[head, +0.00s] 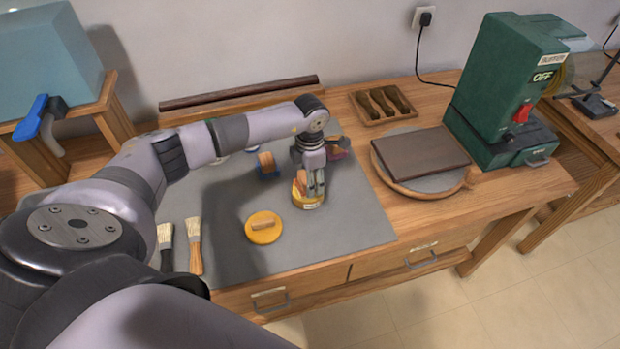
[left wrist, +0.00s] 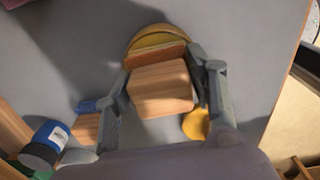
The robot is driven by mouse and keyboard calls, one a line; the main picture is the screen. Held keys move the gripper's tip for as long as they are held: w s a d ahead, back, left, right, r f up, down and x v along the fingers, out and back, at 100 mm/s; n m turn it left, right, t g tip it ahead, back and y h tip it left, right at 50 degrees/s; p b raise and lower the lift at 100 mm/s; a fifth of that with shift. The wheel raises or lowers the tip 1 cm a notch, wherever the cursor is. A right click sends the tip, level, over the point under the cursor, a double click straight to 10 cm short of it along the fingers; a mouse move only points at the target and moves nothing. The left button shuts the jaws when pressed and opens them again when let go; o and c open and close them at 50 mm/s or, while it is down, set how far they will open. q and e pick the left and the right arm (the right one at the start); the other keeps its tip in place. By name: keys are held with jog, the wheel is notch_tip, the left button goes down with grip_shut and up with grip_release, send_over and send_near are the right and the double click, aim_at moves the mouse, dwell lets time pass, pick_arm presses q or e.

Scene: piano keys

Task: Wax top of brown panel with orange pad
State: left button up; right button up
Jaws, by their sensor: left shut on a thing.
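The brown panel (head: 420,160) lies flat on a round grey-topped turntable (head: 389,178), right of the grey mat. My left gripper (head: 316,190) is shut on the wooden handle of the orange pad (head: 301,178); in the left wrist view the handle (left wrist: 161,88) sits between the fingers (left wrist: 163,95). The pad's orange-brown edge (left wrist: 157,55) shows past the handle. The pad is over a round yellow tin (head: 307,202), which also shows in the left wrist view (left wrist: 146,33). I cannot tell whether the pad touches the tin's contents. My right gripper is not in view.
A yellow lid with a wooden handle (head: 264,236), a blue pad (head: 267,175) and two brushes (head: 195,255) lie on the grey mat (head: 355,232). A tool tray (head: 359,110) stands behind the turntable. A green machine (head: 500,90) stands right of the panel.

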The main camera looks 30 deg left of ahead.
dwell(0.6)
pick_arm(q)
jog(key=shift+r+p, duration=0.7)
jog(key=shift+r, duration=0.15)
jog(key=shift+r+p, duration=1.5)
jog(key=shift+r, duration=1.1)
